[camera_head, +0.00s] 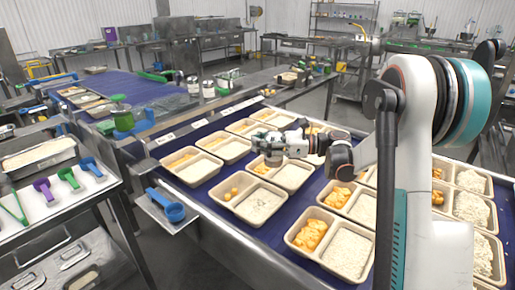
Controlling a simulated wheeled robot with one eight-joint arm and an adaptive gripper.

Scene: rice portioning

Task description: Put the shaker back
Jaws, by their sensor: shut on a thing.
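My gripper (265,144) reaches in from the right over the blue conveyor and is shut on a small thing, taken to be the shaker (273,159). The shaker is small in view and partly covered by my gripper, so its shape is unclear. It is over the trays near the middle of the belt. Two pale jars with dark lids, a left one (193,87) and a right one (208,90), stand on the metal counter beyond the belt.
Two-part trays (262,222) with rice and orange food fill the conveyor (205,207). A blue scoop (172,209) lies on a small shelf at the belt's near edge. A green-lidded container (123,118) stands at left. A side table (45,212) holds several coloured scoops.

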